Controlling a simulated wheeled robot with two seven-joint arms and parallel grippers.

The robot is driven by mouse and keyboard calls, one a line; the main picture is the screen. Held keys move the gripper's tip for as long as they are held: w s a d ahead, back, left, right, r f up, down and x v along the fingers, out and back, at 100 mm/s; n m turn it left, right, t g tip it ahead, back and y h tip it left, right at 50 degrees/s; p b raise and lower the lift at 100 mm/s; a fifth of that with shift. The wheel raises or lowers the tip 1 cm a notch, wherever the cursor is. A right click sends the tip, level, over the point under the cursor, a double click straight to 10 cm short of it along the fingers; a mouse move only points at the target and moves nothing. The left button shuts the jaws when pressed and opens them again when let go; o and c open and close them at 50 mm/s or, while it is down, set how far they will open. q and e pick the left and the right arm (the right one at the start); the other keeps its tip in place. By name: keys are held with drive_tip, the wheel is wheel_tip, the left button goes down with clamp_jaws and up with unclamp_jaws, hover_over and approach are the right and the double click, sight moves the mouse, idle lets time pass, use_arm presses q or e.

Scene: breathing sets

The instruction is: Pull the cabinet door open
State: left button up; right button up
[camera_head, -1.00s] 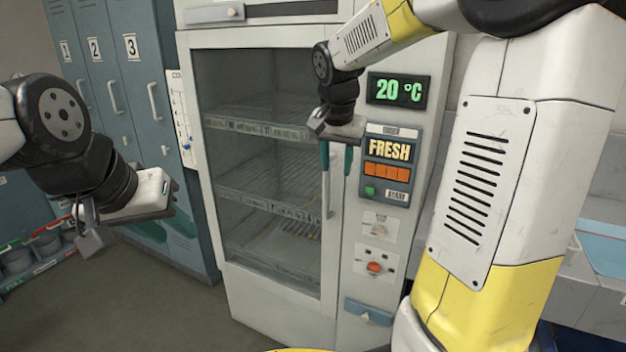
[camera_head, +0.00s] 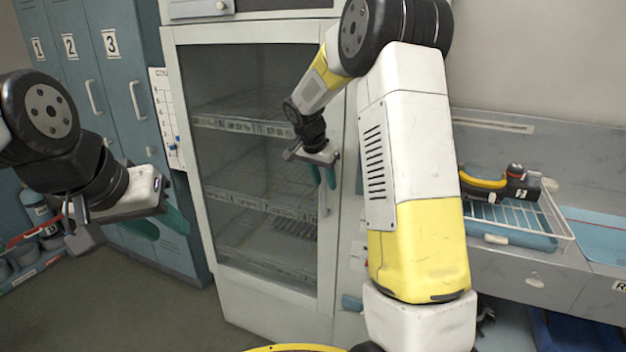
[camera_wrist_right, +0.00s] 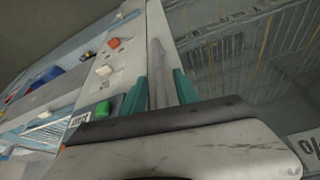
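The cabinet (camera_head: 264,325) is tall and pale, with a glass door (camera_head: 230,80) that looks closed. The door handle (camera_head: 324,200) is a vertical grey bar on the right side of the door frame. My right gripper (camera_head: 323,178) is at the handle's upper part. In the right wrist view, its two teal fingers (camera_wrist_right: 159,92) stand apart, with the handle (camera_wrist_right: 156,65) between them and gaps showing on both sides. My left gripper (camera_head: 157,224) hangs at the left in front of the lockers, its teal fingers apart and empty.
Blue-grey numbered lockers (camera_head: 95,75) stand left of the cabinet. At the right is a counter (camera_head: 560,265) with a white wire rack (camera_head: 545,215) holding small items. My right arm hides most of the cabinet's control panel. The floor (camera_head: 130,310) in front is clear at the left.

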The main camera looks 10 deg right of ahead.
drive_tip(key=shift+d+f, duration=0.1)
drive_tip(key=shift+f, duration=0.15)
clamp_jaws()
idle(1.4)
